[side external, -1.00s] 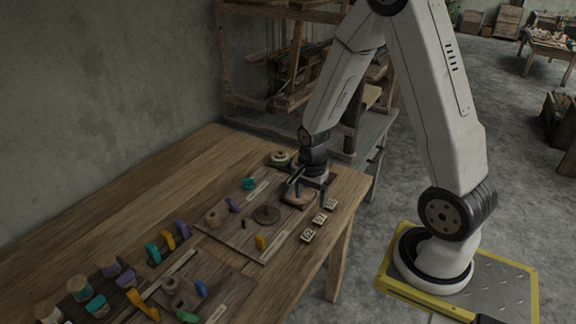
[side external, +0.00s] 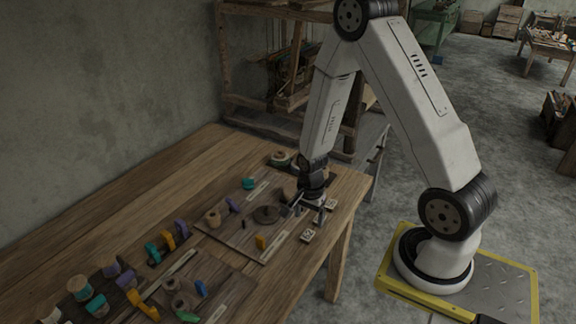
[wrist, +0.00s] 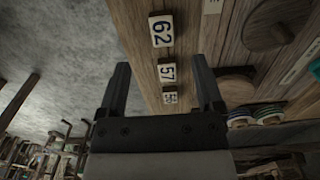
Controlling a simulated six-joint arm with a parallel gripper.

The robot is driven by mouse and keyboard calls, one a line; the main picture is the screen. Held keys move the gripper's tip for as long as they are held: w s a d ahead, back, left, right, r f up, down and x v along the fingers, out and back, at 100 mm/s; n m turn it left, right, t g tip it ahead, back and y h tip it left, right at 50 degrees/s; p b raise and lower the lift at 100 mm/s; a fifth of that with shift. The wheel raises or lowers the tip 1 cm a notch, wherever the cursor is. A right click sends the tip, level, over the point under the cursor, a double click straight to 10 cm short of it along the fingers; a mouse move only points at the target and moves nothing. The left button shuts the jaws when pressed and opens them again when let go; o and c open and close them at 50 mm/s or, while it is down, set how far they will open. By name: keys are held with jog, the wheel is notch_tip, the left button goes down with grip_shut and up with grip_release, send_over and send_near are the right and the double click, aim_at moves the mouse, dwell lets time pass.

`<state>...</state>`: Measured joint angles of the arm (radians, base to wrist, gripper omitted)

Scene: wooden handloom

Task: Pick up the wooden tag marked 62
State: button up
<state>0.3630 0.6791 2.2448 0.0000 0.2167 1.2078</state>
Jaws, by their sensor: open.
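The wooden tag marked 62 (wrist: 161,29) lies on the table near its edge, and in the side view (side external: 307,236) it is the nearest of a row of 3 pale tags. My gripper (side external: 306,211) points down over the row, open and empty. In the wrist view my gripper's fingertips (wrist: 160,66) frame the tag marked 57 (wrist: 166,72), while the 62 tag shows beyond them, touched by neither. The third tag (wrist: 170,98) is too small to read surely; it also shows in the side view (side external: 331,203). The 57 tag is partly hidden there by a finger.
A board (side external: 240,232) with a dark round disc (side external: 267,214) and an orange piece (side external: 261,242) lies left of the tags. Spools and coloured pieces stand farther left. The table edge drops off just right of the tags.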

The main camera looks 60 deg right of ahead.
aim_at(308, 235)
jog(key=shift+f, duration=1.2)
jog(key=shift+w+d+f, duration=0.1)
jog(key=shift+d+f, duration=0.05)
jog(key=shift+f, duration=1.15)
jog(key=shift+w+d+f, duration=0.1)
jog(key=shift+f, duration=1.2)
grip_shut()
